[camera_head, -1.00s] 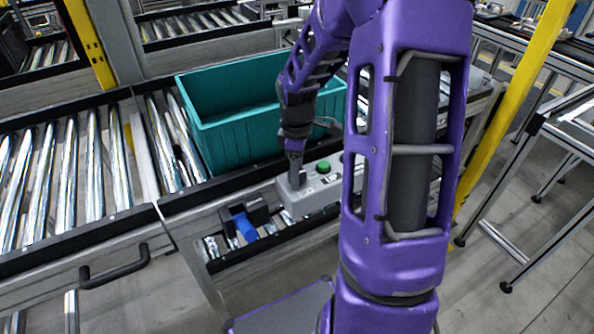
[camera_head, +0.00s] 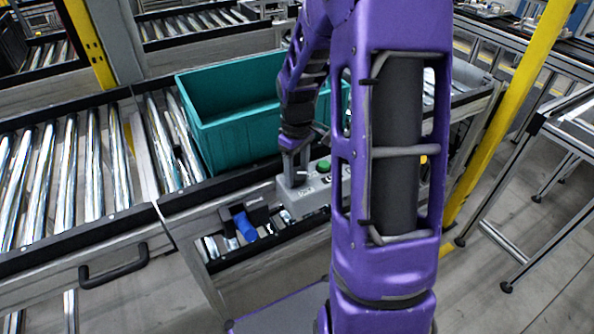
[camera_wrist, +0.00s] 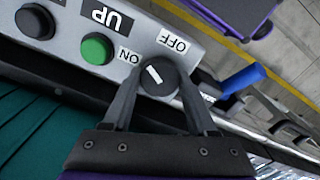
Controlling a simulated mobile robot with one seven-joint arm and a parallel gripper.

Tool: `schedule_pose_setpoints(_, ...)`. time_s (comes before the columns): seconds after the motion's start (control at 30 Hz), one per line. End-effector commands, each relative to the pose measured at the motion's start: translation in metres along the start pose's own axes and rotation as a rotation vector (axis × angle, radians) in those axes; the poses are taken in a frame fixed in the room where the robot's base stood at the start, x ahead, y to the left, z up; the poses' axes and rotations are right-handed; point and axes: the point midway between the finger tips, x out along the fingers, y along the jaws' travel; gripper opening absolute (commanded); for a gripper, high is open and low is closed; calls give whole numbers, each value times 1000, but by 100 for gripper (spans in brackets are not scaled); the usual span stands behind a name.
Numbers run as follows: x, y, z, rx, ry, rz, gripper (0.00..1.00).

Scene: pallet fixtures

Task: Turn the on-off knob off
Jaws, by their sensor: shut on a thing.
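The on-off knob (camera_wrist: 158,76) is a round black dial with a white pointer line, on a grey control box (camera_head: 308,200). In the wrist view the pointer slants from upper left to lower right, and it lies between the printed "ON" (camera_wrist: 129,56) and "OFF" (camera_wrist: 173,41) labels. My gripper (camera_wrist: 160,85) is shut on the knob, with one finger on each side of it.
A green button (camera_wrist: 97,48) and a black button (camera_wrist: 35,21) sit beside the knob on the box. A teal bin (camera_head: 235,125) stands on the conveyor behind it. Roller conveyor (camera_head: 70,185) extends left.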

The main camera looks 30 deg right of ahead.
Motion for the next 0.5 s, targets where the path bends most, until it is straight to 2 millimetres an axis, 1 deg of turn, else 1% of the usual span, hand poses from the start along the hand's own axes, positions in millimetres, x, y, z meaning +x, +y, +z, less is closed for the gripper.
schedule_pose_setpoints(0.5,-1,0,-1,491,1,1,3)
